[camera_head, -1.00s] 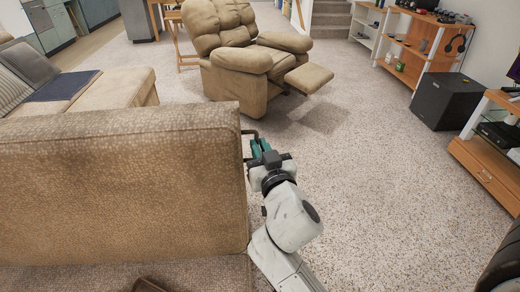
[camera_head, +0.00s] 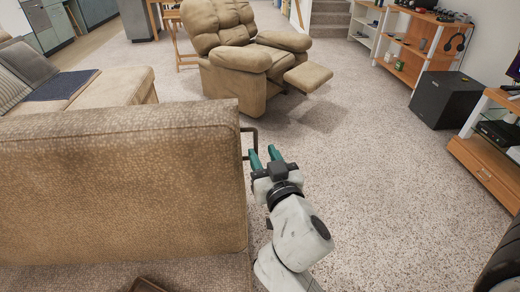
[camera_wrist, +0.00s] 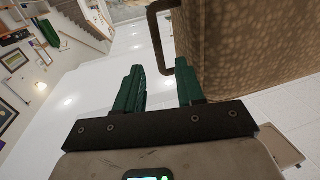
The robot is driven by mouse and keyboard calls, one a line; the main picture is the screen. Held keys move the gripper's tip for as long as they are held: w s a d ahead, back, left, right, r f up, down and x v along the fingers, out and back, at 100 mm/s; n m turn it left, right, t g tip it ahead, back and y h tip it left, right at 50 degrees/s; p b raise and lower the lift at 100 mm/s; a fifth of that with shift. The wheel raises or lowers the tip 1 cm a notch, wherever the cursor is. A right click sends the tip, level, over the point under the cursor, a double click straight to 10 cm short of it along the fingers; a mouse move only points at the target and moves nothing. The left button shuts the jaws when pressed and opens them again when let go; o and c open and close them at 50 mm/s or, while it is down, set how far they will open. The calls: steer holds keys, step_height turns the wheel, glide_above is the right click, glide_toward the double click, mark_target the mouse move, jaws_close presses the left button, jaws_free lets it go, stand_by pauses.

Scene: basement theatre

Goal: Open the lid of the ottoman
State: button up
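A large tan upholstered panel (camera_head: 120,190), which looks like the ottoman's lid, stands nearly upright at the left front in the head view. It fills the upper right of the wrist view (camera_wrist: 250,45). A dark bar handle (camera_head: 254,140) sticks out from its right edge; the handle also shows in the wrist view (camera_wrist: 152,35). My gripper (camera_head: 264,153) is just right of the panel, near the handle. The ottoman's lower body is mostly out of view.
A tan recliner (camera_head: 245,60) with its footrest out stands behind. A sofa (camera_head: 110,92) is behind the panel at left. A black speaker box (camera_head: 445,100), an orange shelf (camera_head: 420,55) and a wooden stand (camera_head: 485,165) line the right. Carpet between is clear.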

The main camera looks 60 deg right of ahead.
steer(key=b+v, duration=0.1)
steer(key=v, duration=0.6)
stand_by(0.5)
step_height(320, 180, down, 16)
steer(key=s+n+g+y, duration=0.2)
steer(key=g+y, duration=0.3)
steer(key=g, duration=0.1)
steer(key=s+a+f+n+g+y, duration=0.55)
steer(key=s+a+f, duration=0.2)
steer(key=f, duration=0.35)
step_height(320, 180, up, 19)
steer(key=a+g+y+p, duration=0.1)
steer(key=p, duration=1.8)
steer(key=shift+s+p, duration=0.15)
steer(key=shift+p, duration=0.2)
